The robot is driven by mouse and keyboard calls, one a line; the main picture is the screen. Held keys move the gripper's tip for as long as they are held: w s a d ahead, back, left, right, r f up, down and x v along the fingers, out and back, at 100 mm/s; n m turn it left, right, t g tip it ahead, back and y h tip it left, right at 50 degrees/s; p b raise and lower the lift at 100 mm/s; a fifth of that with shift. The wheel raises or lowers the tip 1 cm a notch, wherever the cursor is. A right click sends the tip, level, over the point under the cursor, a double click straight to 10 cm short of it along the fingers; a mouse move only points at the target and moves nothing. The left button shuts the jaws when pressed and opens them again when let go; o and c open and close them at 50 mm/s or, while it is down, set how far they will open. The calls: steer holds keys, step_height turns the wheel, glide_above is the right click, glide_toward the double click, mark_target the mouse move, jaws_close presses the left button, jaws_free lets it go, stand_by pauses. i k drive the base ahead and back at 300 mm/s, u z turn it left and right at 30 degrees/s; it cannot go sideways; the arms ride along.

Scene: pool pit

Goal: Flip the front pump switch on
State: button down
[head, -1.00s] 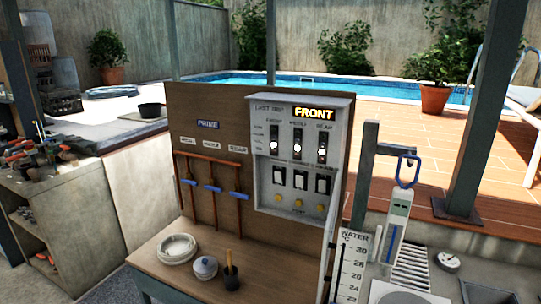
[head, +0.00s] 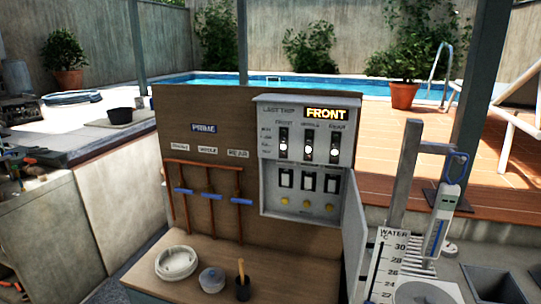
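A grey control box (head: 349,148) is mounted on a brown upright board (head: 205,110). Its lit yellow display (head: 326,114) reads FRONT, beside the words LAST TRIP. Below are three slots with pale round knobs, labelled FRONT, MIDDLE and REAR; the front knob (head: 283,150) is leftmost. Under them is a row of three dark rocker switches in white frames. The front pump switch (head: 286,179) seems to be the leftmost, under the FRONT column; its on or off position is too small to tell. A yellow button (head: 284,201) sits below it. My gripper is not in view.
Copper pipes with blue valve handles (head: 241,201) run left of the box under a PRIME label. A white ring (head: 176,263), lidded jar (head: 212,280) and dark cup (head: 243,288) stand on the ledge. The box's open door (head: 355,235) and a thermometer stand (head: 405,175) are at right.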

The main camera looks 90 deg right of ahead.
mark_target(285, 178)
steer(key=z, duration=0.1)
steer(key=i, duration=0.4)
steer(key=z, duration=3.6)
steer(key=i, duration=0.45)
steer(key=k, duration=1.2)
steer(key=u, duration=0.85)
steer(key=i, duration=0.55)
steer(key=u, duration=0.45)
